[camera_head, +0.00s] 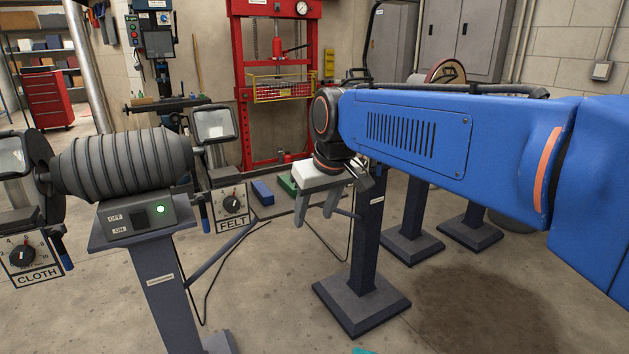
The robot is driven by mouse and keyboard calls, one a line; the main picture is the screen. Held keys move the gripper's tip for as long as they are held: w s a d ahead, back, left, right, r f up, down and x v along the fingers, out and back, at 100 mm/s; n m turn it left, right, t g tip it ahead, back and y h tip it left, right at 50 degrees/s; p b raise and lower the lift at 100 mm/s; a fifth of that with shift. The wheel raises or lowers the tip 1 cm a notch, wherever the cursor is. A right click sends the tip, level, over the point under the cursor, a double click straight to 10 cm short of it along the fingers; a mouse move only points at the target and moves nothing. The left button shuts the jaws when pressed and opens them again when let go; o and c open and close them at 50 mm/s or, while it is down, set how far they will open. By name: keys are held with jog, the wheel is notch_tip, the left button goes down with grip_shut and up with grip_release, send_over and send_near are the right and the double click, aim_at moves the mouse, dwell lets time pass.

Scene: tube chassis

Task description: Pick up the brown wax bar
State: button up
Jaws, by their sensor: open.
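I do not make out a brown wax bar in this view; part of the area behind my gripper and arm is hidden. A blue bar (262,192) and a green bar (287,184) lie on a low grey surface left of and behind my gripper in the picture. My gripper (314,216) points down near the middle of the view, with its two grey fingers apart and nothing seen between them.
A buffing machine (125,165) with a lit green switch stands at left on a pedestal (170,290). Another pedestal (366,235) stands by my gripper. A red press (277,70) and a grey cabinet (468,35) are behind.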

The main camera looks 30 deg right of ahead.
jog(key=w+d+r, duration=0.6)
jog(key=w+d, duration=0.2)
jog(key=w, duration=0.1)
jog(key=w+d+r, duration=0.5)
jog(key=w+d, duration=0.3)
jog(key=w, duration=0.2)
jog(key=shift+m, duration=0.3)
jog(key=x, duration=1.1)
jog(key=shift+d+f, duration=0.35)
jog(key=shift+f, duration=0.05)
jog(key=shift+x, duration=2.6)
jog(key=shift+w+r, duration=0.1)
jog(key=shift+w, duration=0.1)
jog(key=c, duration=1.1)
jog(key=shift+r, duration=0.1)
